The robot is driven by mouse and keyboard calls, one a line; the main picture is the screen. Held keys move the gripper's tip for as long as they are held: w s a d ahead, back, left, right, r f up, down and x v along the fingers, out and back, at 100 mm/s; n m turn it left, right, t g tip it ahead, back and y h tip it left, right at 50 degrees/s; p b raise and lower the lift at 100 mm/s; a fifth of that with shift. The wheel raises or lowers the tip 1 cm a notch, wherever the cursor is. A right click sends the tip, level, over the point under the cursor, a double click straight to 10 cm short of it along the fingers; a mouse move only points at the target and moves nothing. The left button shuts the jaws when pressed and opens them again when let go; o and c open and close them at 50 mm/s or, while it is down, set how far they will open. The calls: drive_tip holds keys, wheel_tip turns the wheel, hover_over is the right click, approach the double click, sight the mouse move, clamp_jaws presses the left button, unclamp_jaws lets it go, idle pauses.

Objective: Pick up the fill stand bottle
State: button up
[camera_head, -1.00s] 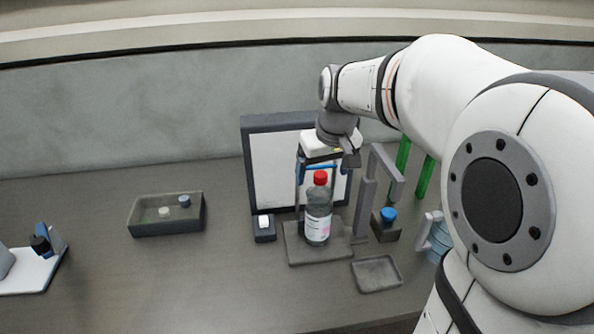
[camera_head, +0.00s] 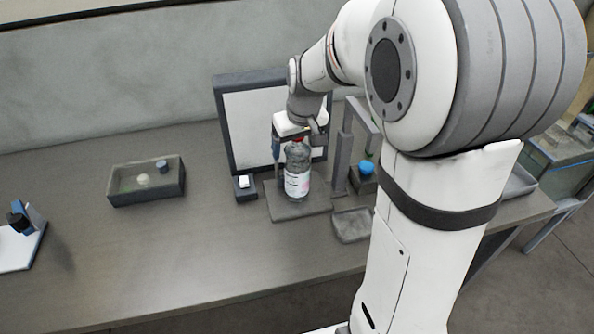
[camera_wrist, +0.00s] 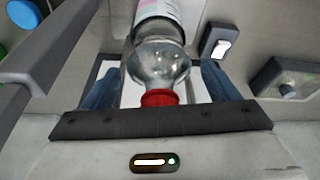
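The fill stand bottle (camera_head: 297,178) is clear with a red cap and a white-pink label. It stands upright on the grey stand base (camera_head: 290,209) in the head view. My gripper (camera_head: 291,152) is at the bottle's top, and its white body partly hides the cap. In the wrist view the bottle (camera_wrist: 160,62) lies between the two blue fingers of my gripper (camera_wrist: 158,88). A gap shows between each finger and the bottle's neck, so the gripper is open around it.
A white panel with a dark frame (camera_head: 221,101) stands behind the bottle. A grey post (camera_head: 341,161) and a blue-capped item (camera_head: 366,168) are close on the right. A small block with a white top (camera_head: 244,186) is on the left. A grey tray (camera_head: 147,193) lies farther left.

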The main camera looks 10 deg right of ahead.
clamp_jaws()
idle(0.7)
